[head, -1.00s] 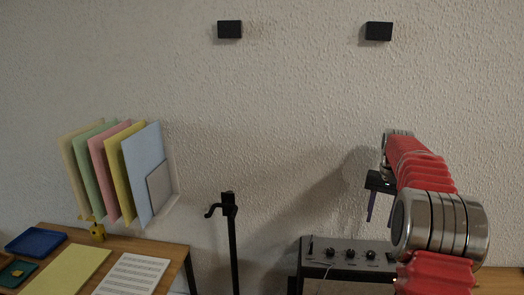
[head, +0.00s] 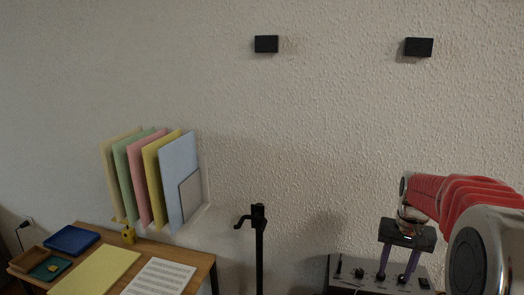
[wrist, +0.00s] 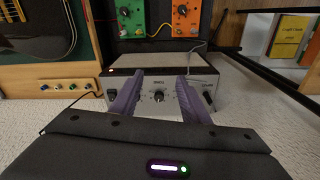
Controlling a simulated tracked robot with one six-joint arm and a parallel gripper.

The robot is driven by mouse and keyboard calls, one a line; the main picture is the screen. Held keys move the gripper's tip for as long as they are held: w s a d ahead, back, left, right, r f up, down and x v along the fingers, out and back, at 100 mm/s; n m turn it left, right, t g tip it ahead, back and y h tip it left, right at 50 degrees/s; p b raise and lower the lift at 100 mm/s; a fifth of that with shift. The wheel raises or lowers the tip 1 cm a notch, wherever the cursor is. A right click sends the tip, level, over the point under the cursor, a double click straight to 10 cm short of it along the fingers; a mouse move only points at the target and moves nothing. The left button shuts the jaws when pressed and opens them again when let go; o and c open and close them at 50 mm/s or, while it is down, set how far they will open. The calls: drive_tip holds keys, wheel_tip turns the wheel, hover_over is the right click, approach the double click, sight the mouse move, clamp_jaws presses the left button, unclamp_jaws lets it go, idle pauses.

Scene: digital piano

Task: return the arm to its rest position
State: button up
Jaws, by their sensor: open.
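My gripper (head: 394,278) is at the right of the head view, at the end of my red-sleeved arm. Its two purple fingers point down, spread apart, with nothing between them. They overlap a grey box with knobs (head: 345,271) in the picture; whether they touch it I cannot tell. In the wrist view the open fingers of my gripper (wrist: 160,84) stand in front of the grey box's knobbed face (wrist: 158,108).
A black stand (head: 259,245) with a hook rises left of the arm. A wooden table (head: 205,262) with trays and sheets is at the left, below a wall rack of coloured folders (head: 179,180). The wrist view shows green (wrist: 130,18) and orange (wrist: 186,16) pedals behind the box.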

drive_tip(key=s+a+r+n+t, duration=0.2)
drive_tip(key=s+a+r, duration=0.1)
drive_tip(key=s+a, duration=0.7)
drive_tip(key=s+a+r+n+t, duration=0.2)
drive_tip(key=s+a+r, duration=0.1)
drive_tip(key=s+a, duration=0.7)
drive_tip(key=s, duration=0.3)
drive_tip(key=shift+s+r+n+t, duration=0.2)
drive_tip(key=shift+s+n+t, duration=0.1)
drive_tip(key=shift+n+t, duration=0.1)
drive_tip(key=shift+c, duration=0.7)
idle(1.1)
